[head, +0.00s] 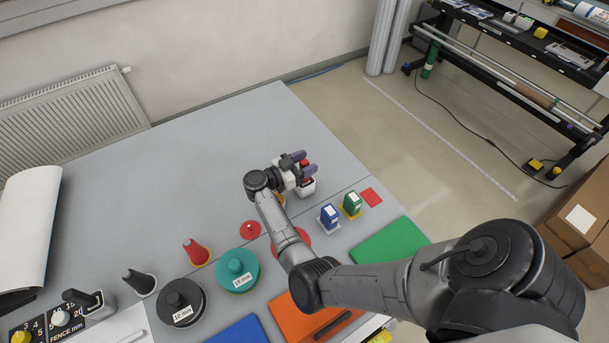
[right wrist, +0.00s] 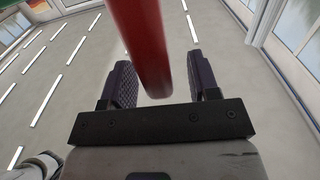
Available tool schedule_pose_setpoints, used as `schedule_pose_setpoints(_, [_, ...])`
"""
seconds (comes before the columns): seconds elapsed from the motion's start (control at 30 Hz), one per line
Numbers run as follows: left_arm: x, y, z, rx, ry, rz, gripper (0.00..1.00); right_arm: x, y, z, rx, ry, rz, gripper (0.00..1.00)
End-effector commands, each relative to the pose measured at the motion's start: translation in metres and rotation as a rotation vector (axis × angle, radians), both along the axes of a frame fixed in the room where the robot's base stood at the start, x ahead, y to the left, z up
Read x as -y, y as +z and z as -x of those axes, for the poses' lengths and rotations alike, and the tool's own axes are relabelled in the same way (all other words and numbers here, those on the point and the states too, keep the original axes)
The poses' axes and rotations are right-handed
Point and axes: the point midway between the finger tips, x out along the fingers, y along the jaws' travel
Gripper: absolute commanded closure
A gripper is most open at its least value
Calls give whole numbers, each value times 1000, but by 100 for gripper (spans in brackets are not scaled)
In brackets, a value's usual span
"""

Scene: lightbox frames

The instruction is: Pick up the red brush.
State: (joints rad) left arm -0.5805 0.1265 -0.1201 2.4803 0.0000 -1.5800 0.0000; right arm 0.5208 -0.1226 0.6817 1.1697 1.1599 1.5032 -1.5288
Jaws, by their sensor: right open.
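A long red shape, which looks like the handle of the red brush (right wrist: 146,45), runs between the two fingers of my right gripper (right wrist: 158,66) in the right wrist view. The fingers stand apart, with a clear gap between the red shape and the right finger. In the head view my right gripper (head: 300,164) is over the grey table, with a little red showing at its fingers. Just below it is a white block with red on it (head: 307,187); whether this belongs to the brush I cannot tell. My left gripper is not in view.
Blue (head: 329,216) and green (head: 352,203) small boxes stand right of my right forearm. A teal weight (head: 238,268), a dark weight (head: 181,300) and a red cone (head: 195,252) stand to its left.

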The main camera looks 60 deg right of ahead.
Motion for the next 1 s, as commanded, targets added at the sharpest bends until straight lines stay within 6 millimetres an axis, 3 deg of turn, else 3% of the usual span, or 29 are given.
schedule_pose_setpoints(0.13, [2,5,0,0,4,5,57,13,1,7,0,-1,0,45])
schedule_pose_setpoints(0.37, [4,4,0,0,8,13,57,14,0,8,0,0,-1,46])
schedule_pose_setpoints(0.9, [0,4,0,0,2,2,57,14,0,7,0,0,-1,97])
schedule_pose_setpoints(1.0, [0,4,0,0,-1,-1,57,14,0,7,0,0,-1,99])
